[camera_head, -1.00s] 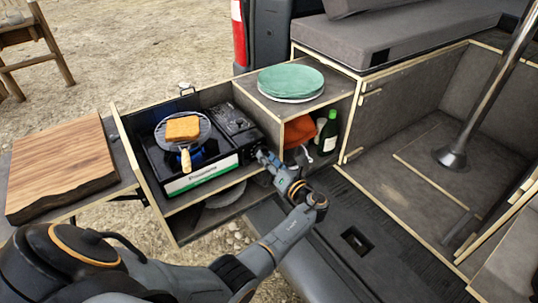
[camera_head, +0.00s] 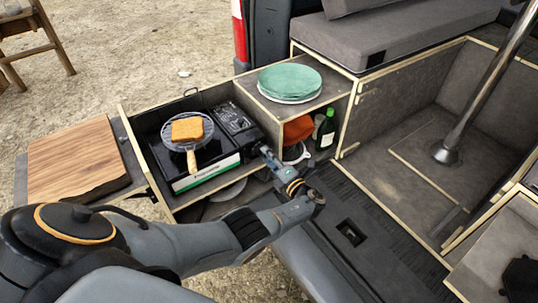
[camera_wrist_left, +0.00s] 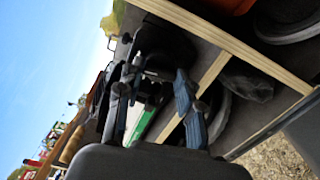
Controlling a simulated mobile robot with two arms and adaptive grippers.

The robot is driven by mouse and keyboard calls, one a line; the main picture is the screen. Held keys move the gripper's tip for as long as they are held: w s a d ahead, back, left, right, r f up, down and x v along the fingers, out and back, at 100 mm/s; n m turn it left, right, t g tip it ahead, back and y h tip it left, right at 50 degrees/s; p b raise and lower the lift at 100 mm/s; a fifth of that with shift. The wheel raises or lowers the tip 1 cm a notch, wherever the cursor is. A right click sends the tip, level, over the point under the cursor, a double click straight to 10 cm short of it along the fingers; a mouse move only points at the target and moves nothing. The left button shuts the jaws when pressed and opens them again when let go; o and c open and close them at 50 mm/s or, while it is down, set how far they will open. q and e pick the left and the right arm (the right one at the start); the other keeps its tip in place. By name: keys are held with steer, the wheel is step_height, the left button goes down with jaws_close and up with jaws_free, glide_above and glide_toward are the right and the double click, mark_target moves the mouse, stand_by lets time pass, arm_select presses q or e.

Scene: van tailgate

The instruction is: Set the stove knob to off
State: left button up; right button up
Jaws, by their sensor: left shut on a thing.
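The black camping stove (camera_head: 237,120) with a white and green front sits in the pull-out drawer. A round grill (camera_head: 207,136) with a wooden handle and toast (camera_head: 187,129) rests on its burner. No blue flame clearly shows under the grill. My left gripper (camera_head: 264,151) is at the right end of the stove's front. It is shut on the stove knob, which the fingers hide in the head view. The wrist view shows the two fingers (camera_wrist_left: 155,95) at the dark stove end; the knob's setting cannot be read. My right gripper is not in view.
A wooden board (camera_head: 75,160) lies left of the drawer. Green plates (camera_head: 290,82) are stacked on the cabinet at the right. A green bottle (camera_head: 327,130) stands in the shelf below, near my left wrist. The van floor (camera_head: 385,225) at the right is mostly clear.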

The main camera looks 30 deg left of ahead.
arm_select(q)
steer(key=shift+m, duration=0.6)
steer(key=o, duration=1.2)
steer(key=shift+a, duration=0.1)
steer(key=shift+c, duration=0.2)
steer(key=v, duration=1.2)
steer(key=shift+f, duration=0.1)
